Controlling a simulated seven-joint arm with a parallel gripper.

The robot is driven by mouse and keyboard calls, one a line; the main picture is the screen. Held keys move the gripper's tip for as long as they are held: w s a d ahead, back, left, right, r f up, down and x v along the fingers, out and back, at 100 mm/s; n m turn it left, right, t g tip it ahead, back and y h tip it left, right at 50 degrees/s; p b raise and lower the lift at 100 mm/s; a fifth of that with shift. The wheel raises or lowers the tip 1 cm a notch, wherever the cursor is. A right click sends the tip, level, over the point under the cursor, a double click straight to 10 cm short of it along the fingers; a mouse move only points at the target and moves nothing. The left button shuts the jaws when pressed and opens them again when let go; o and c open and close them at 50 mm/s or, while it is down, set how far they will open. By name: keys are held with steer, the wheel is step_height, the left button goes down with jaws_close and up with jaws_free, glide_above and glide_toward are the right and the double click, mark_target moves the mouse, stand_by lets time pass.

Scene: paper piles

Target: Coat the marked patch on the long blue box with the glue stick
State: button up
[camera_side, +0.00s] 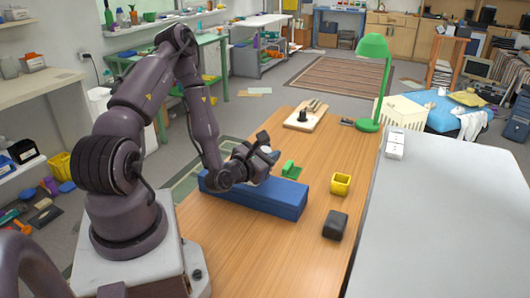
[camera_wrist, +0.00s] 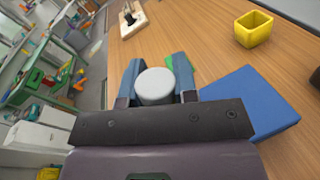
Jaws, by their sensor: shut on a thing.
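The long blue box (camera_side: 282,200) lies on the wooden table in front of my arm. Its near end also shows at the right of the wrist view (camera_wrist: 250,98). My gripper (camera_wrist: 157,68) is shut on the glue stick (camera_wrist: 156,88), seen as a white, round-ended cylinder between the two fingers. In the side view my gripper (camera_side: 262,148) is above the far long side of the box, with the glue stick mostly hidden there. I cannot make out the marked patch in either view. Whether the stick touches the box cannot be told.
A small green object (camera_side: 290,169) stands just behind the box. A yellow open cup (camera_side: 340,184) and a dark grey block (camera_side: 335,225) are to its right. A wooden board with a dark piece (camera_side: 305,118) and a green lamp (camera_side: 372,75) are farther back. Clear tabletop lies between.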

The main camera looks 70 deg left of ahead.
steer(key=shift+s+a, duration=0.8)
steer(key=shift+w+d+f, duration=0.1)
steer(key=shift+w+d, duration=0.75)
steer(key=shift+s+a, duration=0.45)
stand_by(0.5)
stand_by(0.5)
